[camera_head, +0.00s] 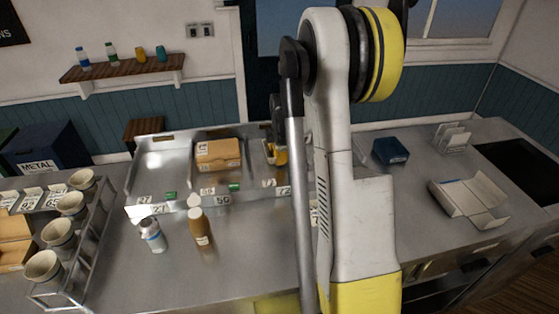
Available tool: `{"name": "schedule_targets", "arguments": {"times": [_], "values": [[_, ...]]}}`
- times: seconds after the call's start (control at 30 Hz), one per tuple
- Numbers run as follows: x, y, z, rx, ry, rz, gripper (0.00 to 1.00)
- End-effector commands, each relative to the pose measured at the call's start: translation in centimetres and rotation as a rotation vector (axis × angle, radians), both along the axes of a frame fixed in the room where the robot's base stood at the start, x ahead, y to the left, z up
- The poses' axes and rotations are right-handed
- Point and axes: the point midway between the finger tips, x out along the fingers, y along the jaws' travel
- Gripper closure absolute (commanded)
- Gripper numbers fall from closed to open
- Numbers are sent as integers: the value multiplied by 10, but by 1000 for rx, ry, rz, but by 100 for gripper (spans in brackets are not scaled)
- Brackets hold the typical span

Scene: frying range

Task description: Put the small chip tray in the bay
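A steel unit (160,172) with bays stands at the back of the counter, with number labels along its front edge. A brown cardboard box or tray (218,153) sits in its middle bay; the left bay looks empty. A pale, open folded-card tray (470,202) lies on the right counter. I cannot tell which of these is the small chip tray. My gripper (277,135) seems to be the dark and yellow part over the right bay, beside something pale. My arm hides much of that area, so its fingers and any hold are unclear.
A brown sauce bottle (201,230) and a white shaker (152,235) stand in front of the bays. A rack with several cups (60,236) is at left. A blue box (390,151) and a white rack (452,137) stand at right.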

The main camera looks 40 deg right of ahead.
Motion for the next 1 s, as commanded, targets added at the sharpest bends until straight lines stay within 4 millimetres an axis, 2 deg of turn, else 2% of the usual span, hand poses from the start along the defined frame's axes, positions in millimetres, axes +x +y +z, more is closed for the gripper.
{"name": "schedule_targets", "arguments": {"times": [0.1, 0.17, 0.2, 0.57, 0.67, 1.0], "values": [[0, 0, 0, 0, 0, 0, 97], [0, 0, 0, 0, 0, 0, 79], [0, 0, 0, 0, 0, 0, 73], [-1, 1, 6, 0, 0, 0, 73], [-4, 2, 19, 0, 0, 0, 73], [-22, 13, 91, 0, 0, 0, 73]]}}
